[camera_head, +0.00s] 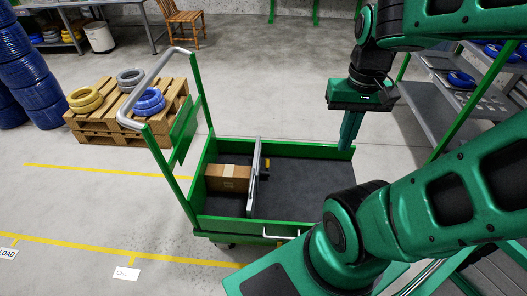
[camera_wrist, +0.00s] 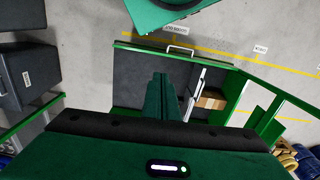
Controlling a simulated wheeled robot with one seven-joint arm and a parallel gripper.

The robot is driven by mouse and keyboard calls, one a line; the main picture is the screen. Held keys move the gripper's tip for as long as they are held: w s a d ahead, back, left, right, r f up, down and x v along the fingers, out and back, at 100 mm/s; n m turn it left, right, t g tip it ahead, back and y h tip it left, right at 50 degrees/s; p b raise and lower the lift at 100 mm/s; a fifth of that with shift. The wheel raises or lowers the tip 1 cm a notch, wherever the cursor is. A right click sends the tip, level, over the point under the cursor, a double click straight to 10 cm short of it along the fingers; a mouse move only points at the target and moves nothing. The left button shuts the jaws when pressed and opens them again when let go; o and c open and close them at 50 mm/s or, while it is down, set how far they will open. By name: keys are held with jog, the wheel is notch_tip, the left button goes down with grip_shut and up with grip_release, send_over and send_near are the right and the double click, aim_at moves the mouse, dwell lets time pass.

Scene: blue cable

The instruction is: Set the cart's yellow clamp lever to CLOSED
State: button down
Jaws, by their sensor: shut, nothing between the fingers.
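The green cart (camera_head: 212,160) stands on the floor in the middle of the head view, with a dark grey bed (camera_head: 305,172). A pale upright divider (camera_head: 254,178) crosses the bed. The small yellow clamp lever (camera_head: 267,163) shows at the divider's right side; which setting it is in is too small to tell. My gripper (camera_head: 348,142) is shut and empty, pointing down over the right end of the cart, well right of the lever. In the wrist view my shut fingers (camera_wrist: 165,82) hide part of the bed, and the lever cannot be made out.
A cardboard box (camera_head: 228,178) lies in the cart left of the divider. The cart's grey push handle (camera_head: 150,88) rises at the left. A wooden pallet stack (camera_head: 105,128) with cable coils stands behind left. A shelf rack (camera_head: 455,90) stands at the right. The bed right of the divider is empty.

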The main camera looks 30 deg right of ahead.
jog(key=w+d, duration=0.3)
jog(key=w, duration=0.5)
jog(key=w+d, duration=0.3)
jog(key=w, duration=0.4)
jog(key=w+d+f, duration=0.2)
jog(key=w+f, duration=0.1)
jog(key=w, duration=0.5)
jog(key=w+d+f, duration=0.1)
jog(key=w+f, duration=0.3)
jog(key=w, duration=0.4)
jog(key=w+d+f+n, duration=0.1)
jog(key=w+d+f, duration=0.1)
jog(key=w+f, duration=1.35)
jog(key=f, duration=0.9)
jog(key=w+a+f+y, duration=0.1)
jog(key=w+f, duration=0.2)
jog(key=f, duration=0.8)
jog(key=shift+w+a+f+n, duration=0.2)
jog(key=shift+w+a+n, duration=0.1)
jog(key=shift+w, duration=0.05)
jog(key=shift+f, duration=0.1)
